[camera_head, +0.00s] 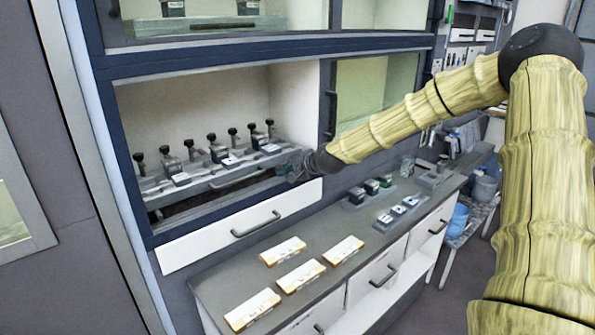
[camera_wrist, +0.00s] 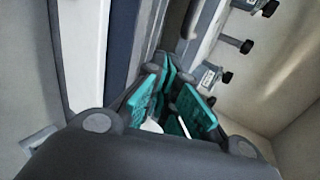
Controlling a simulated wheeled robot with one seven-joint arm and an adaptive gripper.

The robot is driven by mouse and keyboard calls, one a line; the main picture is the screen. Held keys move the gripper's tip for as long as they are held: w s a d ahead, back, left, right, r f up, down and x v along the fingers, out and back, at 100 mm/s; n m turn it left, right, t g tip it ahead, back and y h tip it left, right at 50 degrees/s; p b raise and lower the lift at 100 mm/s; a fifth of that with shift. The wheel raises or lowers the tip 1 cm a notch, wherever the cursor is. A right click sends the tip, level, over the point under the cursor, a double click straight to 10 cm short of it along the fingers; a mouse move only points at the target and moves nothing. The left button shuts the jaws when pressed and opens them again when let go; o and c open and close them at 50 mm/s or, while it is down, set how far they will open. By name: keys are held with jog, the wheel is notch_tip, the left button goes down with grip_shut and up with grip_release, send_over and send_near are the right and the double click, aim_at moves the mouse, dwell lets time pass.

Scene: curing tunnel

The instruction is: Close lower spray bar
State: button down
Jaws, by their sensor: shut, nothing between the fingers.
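The lower spray bar (camera_head: 232,165) is a grey rail with several black knobs and small labelled blocks, and a grey handle on its front. It sits in the lower opening of the blue-framed cabinet, above a white drawer front (camera_head: 240,225). My gripper (camera_head: 300,170) is at the right end of the bar, small and dark against it; I cannot tell whether it touches. In the wrist view, the teal finger pads of my gripper (camera_wrist: 178,98) are shut and empty. Part of the bar with black knobs (camera_wrist: 205,38) shows beyond the fingers.
The upper compartment (camera_head: 215,28) holds another bar with a handle. A grey counter (camera_head: 225,285) below carries several orange-and-white cards (camera_head: 300,275) and small blocks (camera_head: 398,210). A glass door (camera_head: 378,90) stands to the right. A blue bucket (camera_head: 458,220) is farther right.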

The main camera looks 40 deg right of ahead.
jog(key=b+v, duration=0.1)
jog(key=v, duration=0.5)
jog(key=shift+s+b, duration=0.15)
jog(key=shift+b, duration=0.2)
jog(key=shift+d+r, duration=0.1)
